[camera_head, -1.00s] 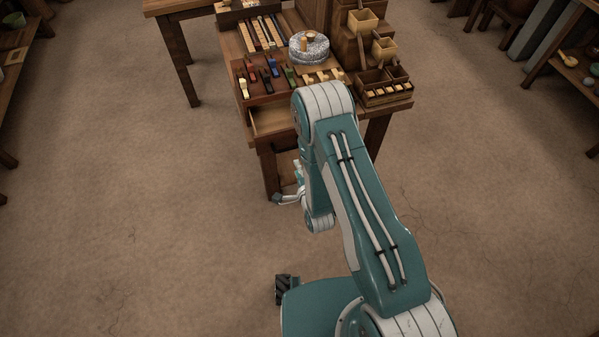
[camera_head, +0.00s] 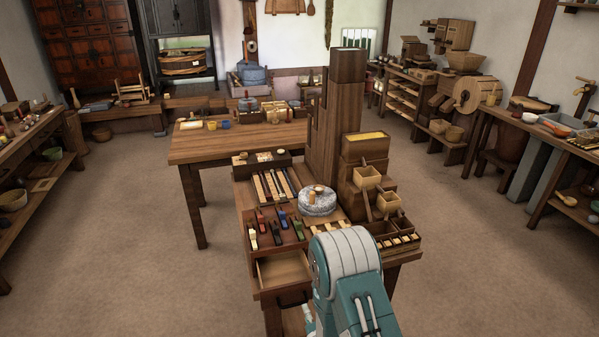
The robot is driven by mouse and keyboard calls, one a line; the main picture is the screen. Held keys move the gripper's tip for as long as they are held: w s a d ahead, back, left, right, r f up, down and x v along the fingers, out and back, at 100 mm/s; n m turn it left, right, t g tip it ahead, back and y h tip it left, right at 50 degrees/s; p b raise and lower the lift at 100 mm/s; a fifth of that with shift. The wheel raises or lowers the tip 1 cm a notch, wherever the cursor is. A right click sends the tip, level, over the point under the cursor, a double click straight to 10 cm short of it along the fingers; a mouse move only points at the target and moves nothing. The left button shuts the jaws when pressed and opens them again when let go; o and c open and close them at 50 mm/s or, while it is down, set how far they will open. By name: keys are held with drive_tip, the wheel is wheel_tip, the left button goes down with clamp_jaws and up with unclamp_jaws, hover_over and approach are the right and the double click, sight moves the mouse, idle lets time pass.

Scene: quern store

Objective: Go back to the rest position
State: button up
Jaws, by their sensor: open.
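My teal and white arm (camera_head: 348,268) rises from the bottom edge, in front of the near workbench, its rounded joint close to the bench's front edge. A small white and teal part of my arm shows at the bottom, left of that joint. My gripper is out of view, below the frame or hidden behind the arm. The workbench's front drawer (camera_head: 283,269) stands open, and its inside looks empty. The drawer has a dark handle (camera_head: 291,299).
A grey round quern stone (camera_head: 318,203) and several coloured-handled tools (camera_head: 277,226) lie on the bench. A wooden stand with hoppers (camera_head: 367,178) is at its right. A wooden table (camera_head: 235,141) stands behind. Open floor (camera_head: 130,240) is at left and right.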

drive_tip(key=s+d+r+n+g+h, duration=0.1)
drive_tip(key=d+r+n+g, duration=0.15)
drive_tip(key=r, duration=0.95)
drive_tip(key=s+d+r+n+g+h, duration=0.15)
drive_tip(key=d+r+n, duration=0.25)
drive_tip(key=r, duration=0.8)
drive_tip(key=s+d+r+n+g, duration=0.1)
drive_tip(key=s+r, duration=0.3)
drive_tip(key=s, duration=0.4)
drive_tip(key=s+d+r+n+g, duration=0.2)
drive_tip(key=s+d+r+n, duration=0.1)
drive_tip(key=s, duration=0.5)
drive_tip(key=s+d+r+n+g+h, duration=0.1)
drive_tip(key=s+d+r+n, duration=0.1)
drive_tip(key=s+r, duration=0.3)
drive_tip(key=s+n, duration=0.1)
drive_tip(key=s, duration=0.2)
drive_tip(key=shift+d+r+g, duration=0.2)
drive_tip(key=shift+g, duration=0.1)
drive_tip(key=shift+w, duration=0.1)
